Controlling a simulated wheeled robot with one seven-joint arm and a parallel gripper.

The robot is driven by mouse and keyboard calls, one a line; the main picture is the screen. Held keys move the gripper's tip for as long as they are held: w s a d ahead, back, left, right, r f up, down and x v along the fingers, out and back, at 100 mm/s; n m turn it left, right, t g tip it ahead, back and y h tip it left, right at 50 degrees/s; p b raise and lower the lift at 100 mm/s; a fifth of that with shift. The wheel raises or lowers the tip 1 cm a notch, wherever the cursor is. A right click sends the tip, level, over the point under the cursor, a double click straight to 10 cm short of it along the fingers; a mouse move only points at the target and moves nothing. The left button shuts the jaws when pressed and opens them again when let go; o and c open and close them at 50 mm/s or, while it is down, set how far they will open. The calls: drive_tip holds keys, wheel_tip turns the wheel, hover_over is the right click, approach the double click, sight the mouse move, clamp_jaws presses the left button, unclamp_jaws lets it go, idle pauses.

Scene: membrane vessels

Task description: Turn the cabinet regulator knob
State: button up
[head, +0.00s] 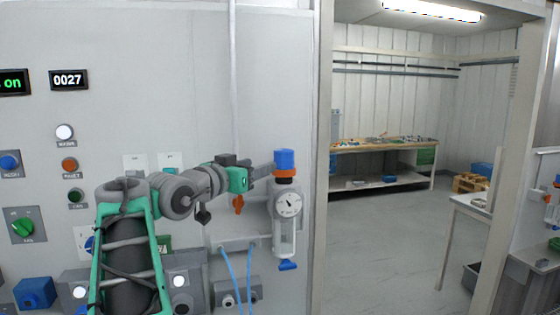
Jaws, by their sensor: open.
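The regulator (286,205) is mounted on the grey cabinet front, just left of the doorway. It has a round gauge, a clear bowl and a blue lower tip. Its blue knob (284,157) sits on top, above an orange ring. My gripper (268,170) is open and comes in from the left at about the height of the ring and the knob's lower part. I cannot tell whether the fingers touch the regulator or are around the knob. My arm hides part of the cabinet panel.
Buttons, a green rotary switch (22,227) and displays (69,79) are on the left panel. The doorway at right opens onto clear floor (385,235) and a workbench (385,146).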

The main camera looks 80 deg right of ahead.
sight(278, 158)
drive_tip(key=shift+s+d+r+m+g+p, duration=0.25)
drive_tip(key=shift+s+d+r, duration=0.1)
drive_tip(key=shift+s, duration=0.25)
drive_tip(key=shift+s+d+r+m+g+p, duration=0.15)
drive_tip(key=shift+s+d+r+g, duration=0.15)
drive_tip(key=shift+s, duration=0.3)
drive_tip(key=p+x, duration=0.2)
drive_tip(key=x, duration=0.4)
drive_tip(key=shift+d+f+p, duration=0.15)
drive_tip(key=shift+d+p, duration=0.15)
drive_tip(key=shift+w, duration=0.1)
drive_tip(key=shift+c, duration=0.2)
drive_tip(key=c, duration=1.1)
